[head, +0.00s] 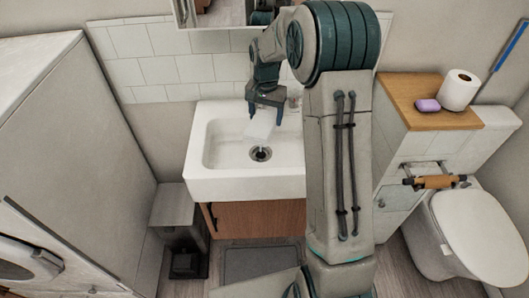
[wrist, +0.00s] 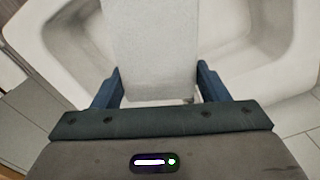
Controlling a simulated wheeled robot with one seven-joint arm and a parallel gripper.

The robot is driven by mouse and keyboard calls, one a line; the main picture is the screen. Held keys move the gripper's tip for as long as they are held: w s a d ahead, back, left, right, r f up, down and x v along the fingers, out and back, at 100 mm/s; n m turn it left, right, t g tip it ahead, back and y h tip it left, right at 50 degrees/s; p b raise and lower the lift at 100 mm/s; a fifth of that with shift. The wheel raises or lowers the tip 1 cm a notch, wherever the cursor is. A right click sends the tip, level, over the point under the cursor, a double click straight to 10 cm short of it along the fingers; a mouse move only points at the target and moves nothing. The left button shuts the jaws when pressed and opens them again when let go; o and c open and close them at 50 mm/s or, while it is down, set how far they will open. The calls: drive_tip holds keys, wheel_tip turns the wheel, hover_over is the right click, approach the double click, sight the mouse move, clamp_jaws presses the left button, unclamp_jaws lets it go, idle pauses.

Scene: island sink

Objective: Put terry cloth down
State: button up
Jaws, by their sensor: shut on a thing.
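My gripper (head: 266,97) is above the back part of the white sink (head: 197,178), near the wall. It is shut on the terry cloth (head: 259,130), a pale white-grey piece that hangs below the fingers over the basin. In the wrist view the cloth (wrist: 152,55) lies between the two blue fingers of my gripper (wrist: 158,85) and reaches up out of the frame. The sink basin (wrist: 65,60) shows around it. Whether the cloth touches the basin cannot be told.
A dark drain (head: 261,153) sits in the basin. To the right, a wooden cabinet top (head: 410,92) holds a purple soap (head: 427,105) and a toilet roll (head: 459,90). A toilet (head: 475,225) stands beyond. A grey bin (head: 180,215) stands left of the sink. A mirror hangs above.

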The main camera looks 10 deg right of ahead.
sight(265, 161)
wheel_tip(265, 161, down, 17)
drive_tip(key=shift+f+p, duration=0.1)
drive_tip(key=shift+p, duration=0.6)
drive_tip(key=shift+f, duration=0.2)
drive_tip(key=o, duration=1)
drive_tip(key=shift+r, duration=0.15)
drive_tip(key=shift+o, duration=0.2)
drive_tip(key=shift+r, duration=0.1)
